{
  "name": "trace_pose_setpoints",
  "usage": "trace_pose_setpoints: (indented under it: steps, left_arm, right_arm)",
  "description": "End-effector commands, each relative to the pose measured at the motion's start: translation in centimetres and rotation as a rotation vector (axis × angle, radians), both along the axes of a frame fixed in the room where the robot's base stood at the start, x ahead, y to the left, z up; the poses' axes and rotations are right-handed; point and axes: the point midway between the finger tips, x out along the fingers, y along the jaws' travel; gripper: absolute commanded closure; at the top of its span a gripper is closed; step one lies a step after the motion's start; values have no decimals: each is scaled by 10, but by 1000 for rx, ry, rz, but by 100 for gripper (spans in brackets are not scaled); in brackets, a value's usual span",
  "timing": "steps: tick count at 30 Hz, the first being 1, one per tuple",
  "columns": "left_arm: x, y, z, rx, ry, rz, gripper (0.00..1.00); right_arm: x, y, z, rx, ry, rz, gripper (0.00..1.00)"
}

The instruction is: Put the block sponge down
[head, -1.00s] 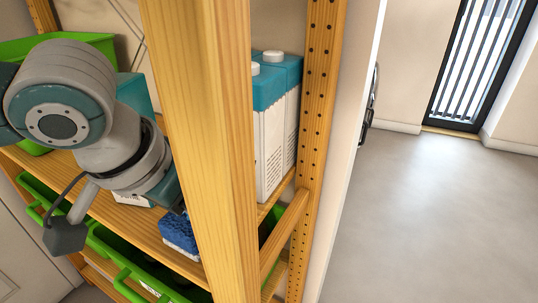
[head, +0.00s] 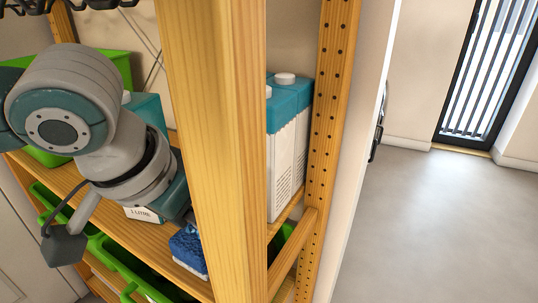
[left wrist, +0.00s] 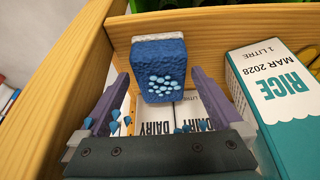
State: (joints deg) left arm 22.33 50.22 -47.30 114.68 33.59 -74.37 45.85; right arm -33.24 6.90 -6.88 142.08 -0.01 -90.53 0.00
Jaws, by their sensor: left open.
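The block sponge (head: 187,250) is blue with a pale layer and sits on the wooden shelf (head: 150,232), near its front edge beside the thick post. In the left wrist view the sponge (left wrist: 158,68) shows its blue face with light spots. My left gripper (left wrist: 158,85) is open, one finger on each side of the sponge, with a visible gap to each finger. The sponge lies at or just beyond the fingertips; I cannot tell the exact depth. In the head view the left wrist is just above the sponge and the fingers are hidden. My right gripper is out of view.
A thick wooden post (head: 214,150) stands close to the arm. Teal-and-white cartons (head: 288,150) stand right of it. A rice carton (left wrist: 270,95) and dairy cartons (left wrist: 182,112) are close to the gripper. Green bins (head: 125,265) hang below the shelf.

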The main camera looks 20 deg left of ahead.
Motion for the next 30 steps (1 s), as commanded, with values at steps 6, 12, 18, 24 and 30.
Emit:
trace_pose_setpoints:
  steps: [6,12,18,24,30]
  left_arm:
    - [-19,2,53,2,-2,-2,0]
    - [-33,3,84,1,-1,0,0]
    - [-39,3,94,0,0,0,0]
    - [-39,3,94,1,0,0,0]
    - [-38,3,94,1,0,0,0]
  right_arm:
    - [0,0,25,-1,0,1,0]
    - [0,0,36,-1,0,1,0]
    - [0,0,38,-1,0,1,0]
    - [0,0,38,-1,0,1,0]
    - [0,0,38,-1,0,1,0]
